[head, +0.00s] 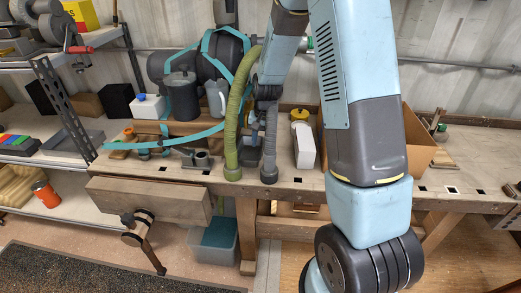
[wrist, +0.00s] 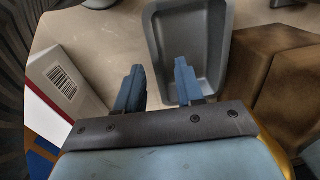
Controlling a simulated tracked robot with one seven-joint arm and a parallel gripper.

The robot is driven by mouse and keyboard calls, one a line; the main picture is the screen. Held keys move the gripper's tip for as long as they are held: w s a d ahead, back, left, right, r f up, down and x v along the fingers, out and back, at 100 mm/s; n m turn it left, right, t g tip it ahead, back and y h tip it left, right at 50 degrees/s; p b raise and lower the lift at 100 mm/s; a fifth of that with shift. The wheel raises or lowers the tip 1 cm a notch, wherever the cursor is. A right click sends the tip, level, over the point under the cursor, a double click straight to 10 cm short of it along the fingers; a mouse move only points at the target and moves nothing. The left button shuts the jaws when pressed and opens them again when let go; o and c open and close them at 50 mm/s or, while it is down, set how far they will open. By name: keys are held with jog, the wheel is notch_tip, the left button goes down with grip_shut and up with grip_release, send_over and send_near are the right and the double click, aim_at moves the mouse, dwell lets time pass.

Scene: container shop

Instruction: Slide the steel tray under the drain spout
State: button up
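In the wrist view a grey, deep rectangular tray (wrist: 153,48) with rounded corners lies on a pale surface beyond my gripper (wrist: 159,66). My gripper is open. Its right finger overlaps the tray's near part and its left finger is just left of the tray. The tray's left wall shows between the fingers; I cannot tell whether they touch it. The tray looks empty. No drain spout is clearly identifiable; a strapped dark drum (head: 222,55) stands at the back of the workbench (head: 310,183).
In the wrist view a white box with a barcode (wrist: 65,83) is on the left, and a brown box (wrist: 272,75) stands close to the tray's right. In the head view, a green hose (head: 238,110) and a grey hose (head: 270,140) hang to the bench top. Shelves stand left.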

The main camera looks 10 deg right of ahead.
notch_tip(320, 180, up, 9)
jog(key=shift+d+f, duration=0.2)
jog(key=shift+d, duration=0.1)
jog(key=shift+s, duration=0.15)
jog(key=s+d+r+n+t, duration=0.2)
jog(key=s+r, duration=0.9)
jog(key=r, duration=0.4)
jog(key=s+d+r+n+t, duration=0.1)
jog(key=s+r, duration=0.2)
jog(key=s, duration=0.5)
jog(key=s+d+r+n+t+h, duration=0.1)
jog(key=s+r, duration=0.3)
jog(key=s, duration=0.5)
jog(key=shift+s+d+t, duration=0.15)
jog(key=shift+s+t, duration=0.1)
jog(key=shift+t, duration=0.35)
jog(key=shift+r, duration=0.1)
